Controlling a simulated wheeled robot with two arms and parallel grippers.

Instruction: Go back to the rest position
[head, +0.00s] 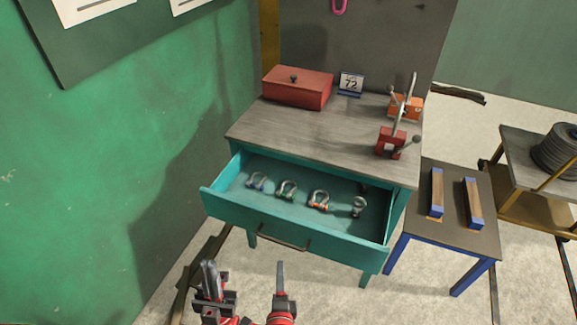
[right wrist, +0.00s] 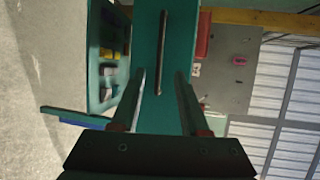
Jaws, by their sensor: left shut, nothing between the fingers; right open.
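My left gripper (head: 209,268) is at the bottom of the head view, in front of the open teal drawer (head: 262,219). Its fingers are together with nothing between them. My right gripper (head: 280,268) is just to its right, below the drawer's handle (head: 285,238) in the picture. In the right wrist view its two fingers (right wrist: 160,78) are apart and empty. The drawer front (right wrist: 150,20) and its dark bar handle (right wrist: 162,55) show beyond them; I see no contact. Both arms are mostly out of the head view.
Several shackles (head: 287,189) lie in the drawer. A blue-legged stand (head: 455,205) is right. A green wall (head: 100,160) is left.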

